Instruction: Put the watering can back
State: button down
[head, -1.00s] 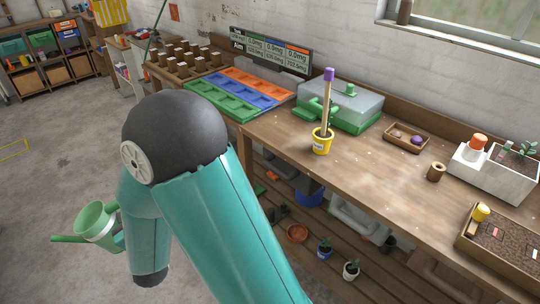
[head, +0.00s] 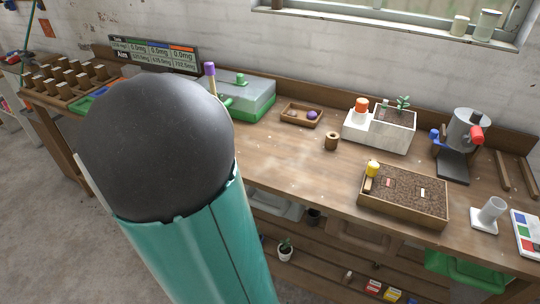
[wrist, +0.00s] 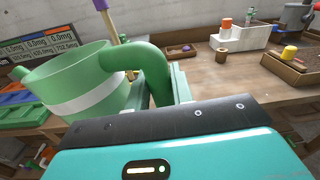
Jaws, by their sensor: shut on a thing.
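The green watering can (wrist: 75,85) with a pale band fills the left of the wrist view. Its curved handle (wrist: 150,62) runs into my gripper (wrist: 165,90), which is shut on it. The can looks roughly upright. Its lower part is hidden behind my wrist.
The wooden workbench (head: 290,170) runs along the wall. The bench centre is clear.

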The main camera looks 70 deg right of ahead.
jog(key=s+d+r+m+g+y, duration=0.1)
jog(key=s+m+g+y, duration=0.1)
jog(key=s+m+g, duration=0.45)
jog(key=s+d+r+m+g+y, duration=0.1)
jog(key=s+d+g+y, duration=0.15)
jog(key=s, duration=0.65)
jog(key=shift+h, duration=0.45)
jog(key=shift+s+d+f, duration=0.6)
jog(key=shift+d+f, duration=1.5)
jog(key=shift+f, duration=0.1)
jog(key=shift+s+d+f, duration=0.55)
jog(key=shift+d+f, duration=1.6)
jog(key=shift+s+d+f, duration=0.6)
jog(key=shift+d+f, duration=1.5)
jog(key=shift+f, duration=0.1)
jog(key=shift+f, duration=0.15)
jog(key=c, duration=1.2)
grip_release()
jog(key=shift+f, duration=0.1)
